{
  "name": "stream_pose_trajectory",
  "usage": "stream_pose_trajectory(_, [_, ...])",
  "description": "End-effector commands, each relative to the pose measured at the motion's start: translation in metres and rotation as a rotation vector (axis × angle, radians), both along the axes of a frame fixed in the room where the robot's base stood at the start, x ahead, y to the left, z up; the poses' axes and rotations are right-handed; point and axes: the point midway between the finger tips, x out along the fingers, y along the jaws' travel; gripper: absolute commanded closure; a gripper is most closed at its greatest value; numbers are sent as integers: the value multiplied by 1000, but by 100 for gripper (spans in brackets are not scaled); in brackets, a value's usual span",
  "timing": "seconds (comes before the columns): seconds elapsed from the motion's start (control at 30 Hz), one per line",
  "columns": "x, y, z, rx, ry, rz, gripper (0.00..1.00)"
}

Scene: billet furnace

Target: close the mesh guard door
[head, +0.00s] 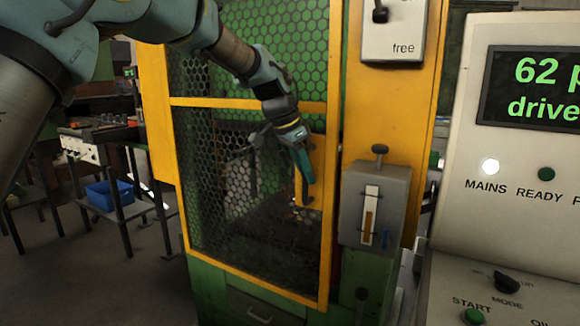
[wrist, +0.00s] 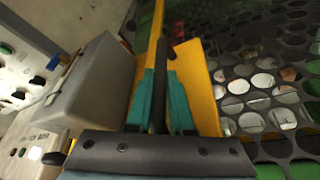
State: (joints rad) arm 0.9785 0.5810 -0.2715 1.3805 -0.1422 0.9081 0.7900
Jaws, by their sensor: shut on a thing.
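The mesh guard door (head: 250,103) has a yellow frame and dark hexagonal mesh and stands upright at the front of the green machine. A narrow dark gap shows along its right edge; I cannot tell whether it is fully shut. My gripper (head: 305,172) is at the door's right side, with its teal fingers closed around the dark upright door handle (head: 309,201). In the wrist view, the fingers (wrist: 160,95) press on both sides of the handle (wrist: 159,60), in front of the yellow plate (wrist: 198,85). The mesh lies to the right there.
A grey box with a slotted scale (head: 375,205) is just right of the door edge. A control panel (head: 510,160) stands farther right, with a screen and knobs. A "free" switch plate (head: 395,30) is above. A bench with a blue bin (head: 108,194) stands at the left.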

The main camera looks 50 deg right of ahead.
Motion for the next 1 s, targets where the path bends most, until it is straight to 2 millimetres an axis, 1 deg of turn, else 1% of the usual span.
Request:
stream_pose_trajectory(0.03, [3, -5, 4, -6, -4, 12, 100])
stream_pose_trajectory(0.13, [4, -10, 3, -9, -5, 23, 100])
stream_pose_trajectory(0.4, [6, -11, 2, -13, -7, 25, 100])
stream_pose_trajectory(0.43, [6, -11, 2, -13, -7, 25, 78])
stream_pose_trajectory(0.67, [4, -10, 1, -8, -6, 23, 52])
stream_pose_trajectory(0.7, [4, -9, 2, -8, -5, 21, 50])
stream_pose_trajectory(0.77, [5, -8, 4, -9, -6, 22, 50])
stream_pose_trajectory(0.83, [6, -6, 11, -9, -6, 22, 50])
stream_pose_trajectory(0.93, [8, 1, 25, -10, -6, 22, 50])
stream_pose_trajectory(1.0, [10, 6, 39, -12, -7, 23, 50])
